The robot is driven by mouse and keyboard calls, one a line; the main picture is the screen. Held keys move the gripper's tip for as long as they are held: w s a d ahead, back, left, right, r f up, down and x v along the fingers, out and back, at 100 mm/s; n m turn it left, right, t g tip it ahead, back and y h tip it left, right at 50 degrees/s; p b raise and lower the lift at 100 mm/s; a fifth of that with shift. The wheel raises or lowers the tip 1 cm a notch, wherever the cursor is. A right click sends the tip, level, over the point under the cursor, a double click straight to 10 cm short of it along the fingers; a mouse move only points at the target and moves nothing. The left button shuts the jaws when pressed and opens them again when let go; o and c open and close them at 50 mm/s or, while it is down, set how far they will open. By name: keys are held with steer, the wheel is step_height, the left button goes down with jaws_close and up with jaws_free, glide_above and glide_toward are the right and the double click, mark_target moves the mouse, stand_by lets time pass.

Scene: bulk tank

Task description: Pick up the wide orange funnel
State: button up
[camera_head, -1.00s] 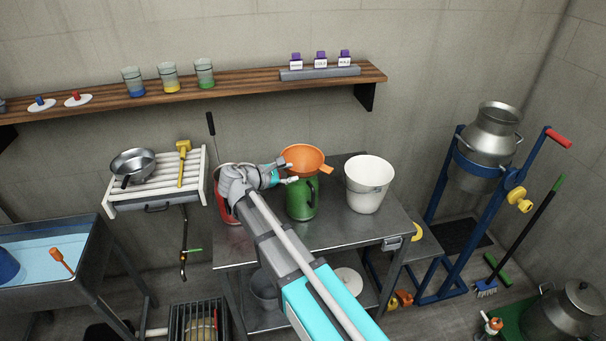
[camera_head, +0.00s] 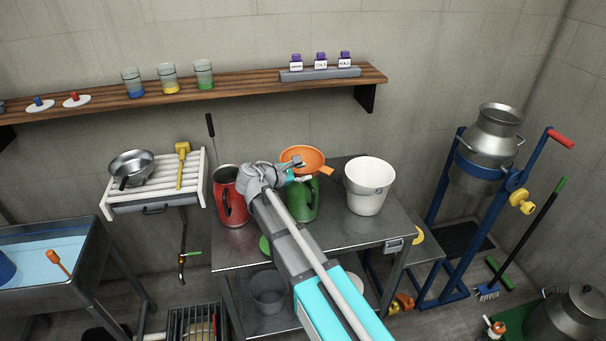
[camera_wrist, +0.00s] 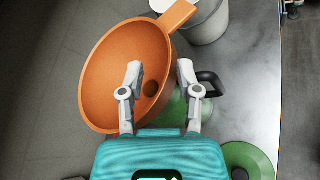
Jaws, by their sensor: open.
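The wide orange funnel (camera_head: 309,157) sits in the top of a green jug (camera_head: 303,205) on the steel table. It has a flat tab handle pointing right in the head view. In the wrist view the orange funnel (camera_wrist: 105,75) fills the upper middle, with its dark outlet hole visible and its tab at the top right. My gripper (camera_head: 296,168) is at the funnel's near side. In the wrist view my gripper (camera_wrist: 158,75) has its two fingers spread, with the funnel's near wall between or below them. I cannot tell whether they touch it.
A red jug (camera_head: 229,200) stands left of the green jug and a white bucket (camera_head: 370,185) stands to the right. The steel table (camera_head: 330,238) has bare room in front of the bucket. A green lid (camera_wrist: 248,160) lies near the jug.

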mark_target(312, 170)
steer(key=shift+b+x, duration=0.5)
steer(key=shift+x, duration=1.35)
jaws_close()
